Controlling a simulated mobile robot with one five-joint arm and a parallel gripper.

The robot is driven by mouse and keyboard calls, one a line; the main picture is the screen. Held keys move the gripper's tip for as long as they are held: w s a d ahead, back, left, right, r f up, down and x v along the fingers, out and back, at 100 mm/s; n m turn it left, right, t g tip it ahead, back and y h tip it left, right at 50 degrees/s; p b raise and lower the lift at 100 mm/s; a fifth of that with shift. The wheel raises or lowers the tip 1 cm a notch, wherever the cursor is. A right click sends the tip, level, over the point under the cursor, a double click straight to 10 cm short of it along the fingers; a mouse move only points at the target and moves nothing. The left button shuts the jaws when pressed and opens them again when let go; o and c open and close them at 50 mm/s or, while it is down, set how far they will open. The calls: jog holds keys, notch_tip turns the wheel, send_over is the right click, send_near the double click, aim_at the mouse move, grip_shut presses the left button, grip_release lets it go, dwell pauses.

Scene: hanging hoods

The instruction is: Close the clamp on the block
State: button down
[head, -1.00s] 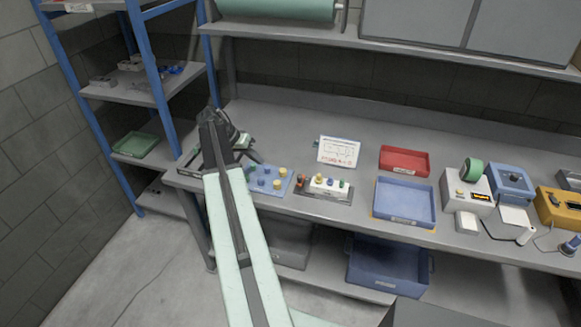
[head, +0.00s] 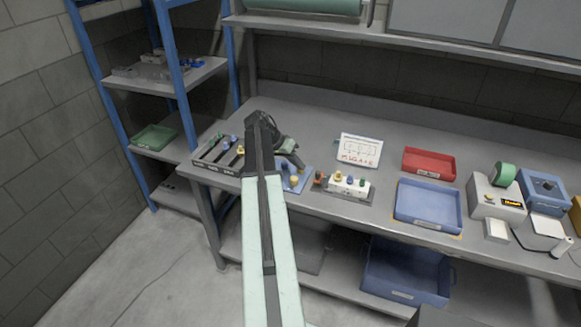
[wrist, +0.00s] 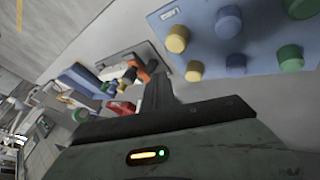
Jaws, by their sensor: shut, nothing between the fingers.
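A white block (head: 347,186) with several coloured knobs on top sits on a dark base on the bench, right of the arm. An orange clamp-like part (head: 319,179) stands at its left end. In the wrist view the orange part (wrist: 138,70) shows beyond my finger, small and partly hidden, so I cannot tell how it is set. My gripper (head: 299,165) is shut and empty, above the blue knob board and left of the block, apart from the orange part. In the wrist view a dark finger (wrist: 157,95) points up toward the fixture.
The blue board (head: 304,172) with several knobs lies under my gripper. A dark slotted tray (head: 205,160) is left of the arm. A white sign (head: 360,150) stands behind the block. Blue (head: 405,211) and red (head: 429,163) trays lie right. The bench behind the sign is clear.

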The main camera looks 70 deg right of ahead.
aim_at(319, 174)
jog(key=s, duration=0.1)
jog(key=s+p, duration=0.1)
jog(key=s, duration=0.1)
jog(key=shift+a+f, duration=0.1)
jog(key=shift+a, duration=0.1)
jog(key=shift+s, duration=0.5)
jog(key=shift+a, duration=0.2)
jog(key=shift+d, duration=0.15)
